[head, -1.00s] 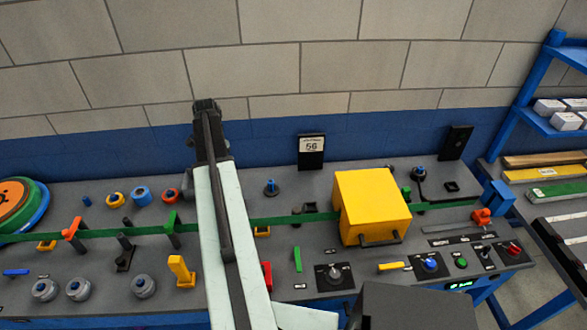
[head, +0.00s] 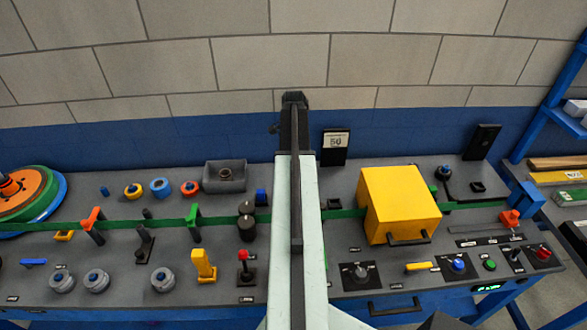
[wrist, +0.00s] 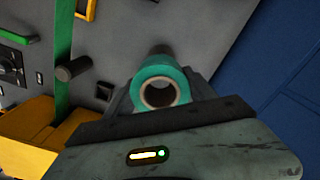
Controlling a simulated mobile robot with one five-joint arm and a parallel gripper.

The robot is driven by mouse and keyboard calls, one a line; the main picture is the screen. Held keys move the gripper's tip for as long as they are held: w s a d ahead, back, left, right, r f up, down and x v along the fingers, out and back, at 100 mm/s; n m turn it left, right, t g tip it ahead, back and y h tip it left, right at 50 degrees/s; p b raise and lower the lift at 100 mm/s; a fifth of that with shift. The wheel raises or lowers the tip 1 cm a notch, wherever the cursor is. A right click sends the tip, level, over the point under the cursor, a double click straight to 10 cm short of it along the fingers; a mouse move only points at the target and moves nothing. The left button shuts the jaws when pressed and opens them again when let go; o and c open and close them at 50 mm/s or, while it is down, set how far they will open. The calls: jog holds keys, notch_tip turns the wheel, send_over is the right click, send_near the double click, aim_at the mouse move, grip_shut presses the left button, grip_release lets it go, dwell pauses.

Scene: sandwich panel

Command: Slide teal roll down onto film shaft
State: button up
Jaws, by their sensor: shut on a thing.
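The teal roll (wrist: 160,70) is in the wrist view, a short ring with its pale-rimmed bore facing the camera. My gripper (wrist: 161,90) is shut on it, one finger on each side. A dark round post (wrist: 160,50) shows just behind the roll's far edge and may be the film shaft. I cannot tell whether the roll is around it or only in front of it. In the head view my arm covers the gripper, the roll and the panel behind them.
The yellow box (head: 398,205) stands on the panel (head: 340,290) to the right of my arm. The green band (head: 340,213) runs across. A grey bin (head: 225,176) and dark rollers (head: 246,222) are to the left. The blue wall (wrist: 290,90) is at right in the wrist view.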

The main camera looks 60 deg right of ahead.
jog(key=f, duration=0.1)
jog(key=f+b, duration=0.1)
jog(key=f, duration=0.1)
jog(key=shift+w+d+f, duration=0.1)
jog(key=shift+d, duration=0.1)
jog(key=shift+r, duration=0.2)
jog(key=shift+f+b, duration=1.3)
jog(key=shift+f, duration=0.1)
jog(key=shift+a+f, duration=0.1)
jog(key=shift+f+b, duration=0.9)
jog(key=shift+b, duration=0.1)
jog(key=shift+f+b, duration=2.15)
jog(key=o, duration=1.5)
jog(key=shift+r, duration=0.1)
